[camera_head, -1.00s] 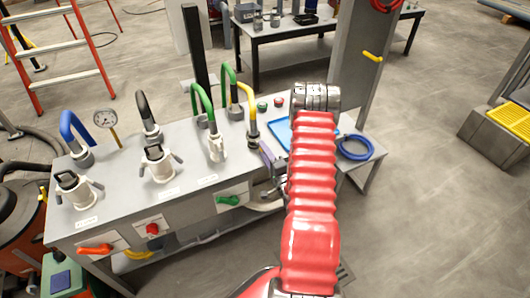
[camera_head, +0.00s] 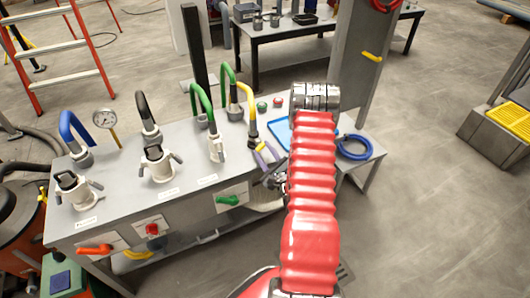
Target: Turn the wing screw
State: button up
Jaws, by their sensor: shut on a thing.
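My gripper (camera_head: 265,156) shows as two short purple fingers at the lower end of the yellow hose (camera_head: 248,122), at the right part of the grey bench top. It is shut on the wing screw there. The screw itself is too small and too covered by the fingers to make out. My red-sleeved arm hides the area just to the right.
Blue (camera_head: 70,129), black (camera_head: 145,112) and green (camera_head: 202,106) hoses with winged white fittings stand on the bench (camera_head: 115,205) to the left. A blue tray (camera_head: 279,131) lies beyond my gripper. Coloured handles line the bench front.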

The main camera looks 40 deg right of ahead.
jog(key=shift+s+f+m, duration=0.1)
jog(key=shift+f+m, duration=0.1)
jog(key=shift+m, duration=2.1)
jog(key=o, duration=1)
jog(key=shift+r, duration=0.15)
jog(key=shift+o, duration=0.2)
jog(key=v, duration=1.3)
jog(key=shift+s+a, duration=0.2)
jog(key=shift+s, duration=0.05)
